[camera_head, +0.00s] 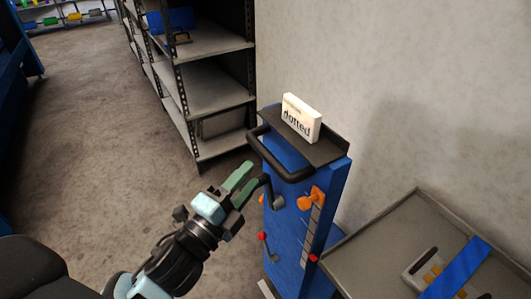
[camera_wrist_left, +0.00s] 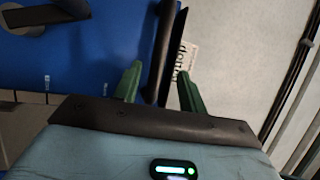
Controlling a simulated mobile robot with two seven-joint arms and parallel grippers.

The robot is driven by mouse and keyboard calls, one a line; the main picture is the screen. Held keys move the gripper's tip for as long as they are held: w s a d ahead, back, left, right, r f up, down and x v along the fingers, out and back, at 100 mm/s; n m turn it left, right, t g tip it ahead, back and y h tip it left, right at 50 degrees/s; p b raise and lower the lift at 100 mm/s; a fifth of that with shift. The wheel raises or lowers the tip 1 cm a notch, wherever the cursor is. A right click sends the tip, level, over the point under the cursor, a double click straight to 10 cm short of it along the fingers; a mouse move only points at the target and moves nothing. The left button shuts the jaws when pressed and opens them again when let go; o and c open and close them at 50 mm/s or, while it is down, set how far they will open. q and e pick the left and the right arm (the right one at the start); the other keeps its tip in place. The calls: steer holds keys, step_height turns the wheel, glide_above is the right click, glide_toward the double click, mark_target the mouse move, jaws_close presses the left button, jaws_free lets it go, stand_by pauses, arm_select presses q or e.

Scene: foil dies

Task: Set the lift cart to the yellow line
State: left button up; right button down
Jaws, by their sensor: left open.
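The lift cart (camera_head: 283,215) is a blue column with a black bar handle (camera_head: 287,175) near its top. An orange pointer (camera_head: 312,198) sits at the upper part of a pale marked scale (camera_head: 308,238) on its side. Red-knobbed levers (camera_head: 262,237) show lower down. I cannot make out a yellow line. My left gripper (camera_head: 247,184), with green fingers, is open beside the column, close to a short black grip (camera_head: 266,187). In the left wrist view, a dark bar (camera_wrist_left: 164,45) shows beyond and between the open fingers (camera_wrist_left: 158,88); contact cannot be told. My right gripper is out of view.
A white "dotted" sign (camera_head: 301,117) stands on the cart's dark top. A grey tray platform (camera_head: 385,240) at right holds a device (camera_head: 440,275) and a blue strip. Grey shelving (camera_head: 210,85) stands behind, against a pale wall. The floor at left is clear.

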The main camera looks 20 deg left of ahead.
mark_target(267, 156)
arm_select(q)
steer(key=p+x, duration=0.1)
steer(key=x, duration=0.6)
steer(key=shift+w+d, duration=0.1)
steer(key=shift+w, duration=0.3)
jaws_close()
